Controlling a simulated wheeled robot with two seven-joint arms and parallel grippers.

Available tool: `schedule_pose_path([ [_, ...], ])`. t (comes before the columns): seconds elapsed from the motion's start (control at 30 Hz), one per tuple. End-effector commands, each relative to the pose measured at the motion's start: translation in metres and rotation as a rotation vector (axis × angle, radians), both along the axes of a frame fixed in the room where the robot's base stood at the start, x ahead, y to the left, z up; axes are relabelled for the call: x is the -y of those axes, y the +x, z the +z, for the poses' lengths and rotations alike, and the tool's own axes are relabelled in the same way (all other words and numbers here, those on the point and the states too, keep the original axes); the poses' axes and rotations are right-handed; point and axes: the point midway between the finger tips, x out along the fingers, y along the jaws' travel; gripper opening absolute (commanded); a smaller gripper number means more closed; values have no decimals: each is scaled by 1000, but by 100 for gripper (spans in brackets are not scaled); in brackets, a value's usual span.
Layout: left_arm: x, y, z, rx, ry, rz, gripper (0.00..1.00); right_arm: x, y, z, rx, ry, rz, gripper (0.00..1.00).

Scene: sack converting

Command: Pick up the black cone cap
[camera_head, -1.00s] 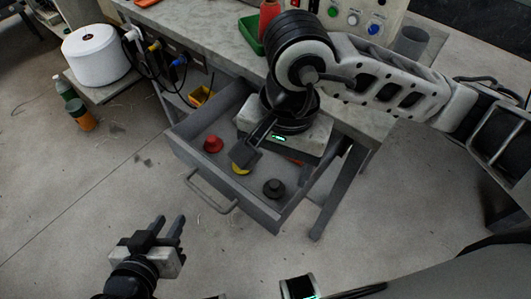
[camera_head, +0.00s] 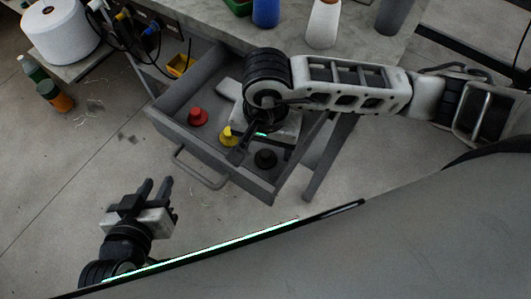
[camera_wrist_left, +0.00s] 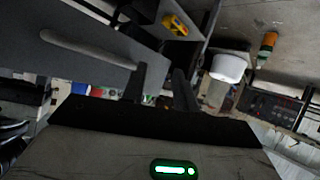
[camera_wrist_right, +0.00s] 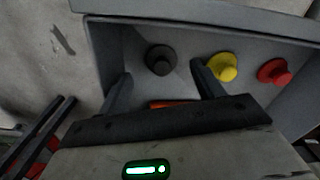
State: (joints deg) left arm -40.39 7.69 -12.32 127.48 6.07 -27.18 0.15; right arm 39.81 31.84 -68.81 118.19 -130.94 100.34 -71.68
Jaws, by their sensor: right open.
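The black cone cap (camera_head: 265,159) sits on the floor of the open grey drawer (camera_head: 239,185), near its right end. In the right wrist view the black cap (camera_wrist_right: 160,60) lies ahead of the fingers, between their lines. My right gripper (camera_head: 236,150) is open above the drawer, pointing down, left of the black cap and close to the yellow cap. Its fingers (camera_wrist_right: 163,85) hold nothing. My left gripper (camera_head: 155,188) is open and empty, over the floor in front of the drawer and left of it.
A yellow cap (camera_head: 228,137) and a red cap (camera_head: 198,116) also stand in the drawer. The drawer handle (camera_head: 199,172) sticks out in front. The workbench (camera_head: 200,17) carries a blue cone (camera_head: 266,12) and a white cone (camera_head: 323,22). A white spool (camera_head: 60,32) stands at left.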

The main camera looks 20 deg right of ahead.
Motion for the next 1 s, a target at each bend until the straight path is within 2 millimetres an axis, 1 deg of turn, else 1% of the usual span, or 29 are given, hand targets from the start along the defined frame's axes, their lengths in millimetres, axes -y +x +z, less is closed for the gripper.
schedule_pose_path([
  [0.03,0,0,1,0,0,0,29,-2,-2,-9,-6,-1,-1,67],
  [0.1,0,0,0,0,0,0,29,-2,-1,-20,-5,0,-1,67],
  [0.2,0,0,-1,-1,0,0,29,-2,-1,-31,-3,-1,0,67],
  [0.3,0,0,-2,-4,1,-1,29,-2,-1,-35,-2,0,1,67],
  [0.5,0,-1,-4,-7,2,-1,29,-2,0,-35,-1,1,1,67],
  [0.57,0,-1,-4,-7,2,-1,29,-2,0,-35,-1,1,1,50],
  [0.6,0,-1,-4,-8,2,-1,29,-2,0,-35,-1,1,1,39],
  [0.67,0,-1,-4,-8,2,-1,29,-2,0,-35,-1,1,1,22],
  [0.7,0,-1,-4,-8,2,-1,29,-2,0,-35,-1,1,1,19],
  [1.0,0,-1,-3,-6,3,-1,29,-2,0,-33,1,1,1,19],
])
